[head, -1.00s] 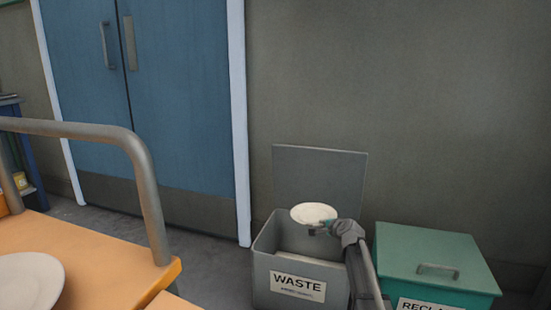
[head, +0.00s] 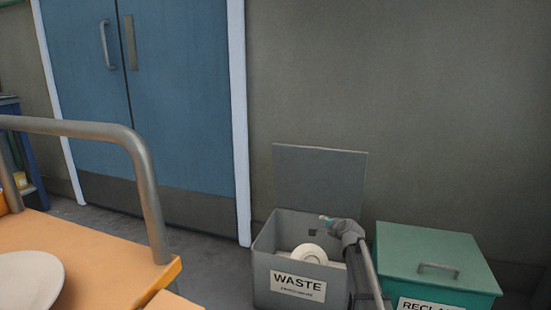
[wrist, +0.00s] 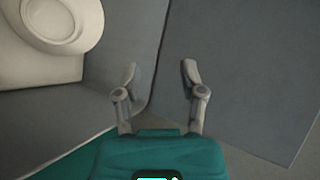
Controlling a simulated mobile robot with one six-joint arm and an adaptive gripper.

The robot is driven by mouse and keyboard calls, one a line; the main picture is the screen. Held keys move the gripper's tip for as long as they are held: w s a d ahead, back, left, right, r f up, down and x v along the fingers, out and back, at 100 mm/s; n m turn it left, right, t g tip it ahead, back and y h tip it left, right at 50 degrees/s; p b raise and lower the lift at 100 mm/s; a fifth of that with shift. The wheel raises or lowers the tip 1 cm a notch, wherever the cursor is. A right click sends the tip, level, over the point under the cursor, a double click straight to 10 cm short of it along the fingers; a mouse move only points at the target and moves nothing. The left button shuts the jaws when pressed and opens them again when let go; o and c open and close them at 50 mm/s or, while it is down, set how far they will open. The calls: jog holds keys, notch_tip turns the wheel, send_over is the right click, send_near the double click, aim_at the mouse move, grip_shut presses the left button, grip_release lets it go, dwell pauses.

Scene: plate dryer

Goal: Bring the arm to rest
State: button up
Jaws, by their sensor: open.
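My gripper (head: 325,223) is at the back right of the open grey waste bin (head: 262,279), over its opening in the head view. In the wrist view my gripper (wrist: 158,75) has its two fingers apart with nothing between them. A white plate (head: 309,254) is inside the waste bin, tilted. It also shows in the wrist view (wrist: 62,22) at the upper left, apart from the fingers. My arm reaches in from the right side of the bin.
The bin's grey lid (head: 320,180) stands raised behind it. A closed green reclaim bin (head: 430,255) stands to the right. An orange-topped cart (head: 95,260) with a metal rail (head: 150,190) and another white plate (head: 28,283) is at the left. Blue double doors (head: 180,100) stand behind.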

jog(key=shift+w, duration=0.1)
jog(key=s+r+n+g+h+p, duration=0.1)
jog(key=s+r+n+g+p, duration=0.5)
jog(key=s, duration=0.7)
jog(key=s+a+r+n+g+h+p, duration=0.1)
jog(key=s+n+g+h+p, duration=0.15)
jog(key=s+p, duration=0.8)
jog(key=s+r+n+g+h+p, duration=0.1)
jog(key=s+r+n+g+p, duration=0.4)
jog(key=s, duration=1)
notch_tip(320, 180, up, 36)
jog(key=t+p, duration=0.1)
jog(key=p, duration=3.6)
jog(key=shift+w+a+n, duration=0.2)
jog(key=shift+w+n, duration=0.15)
jog(key=shift+w, duration=0.05)
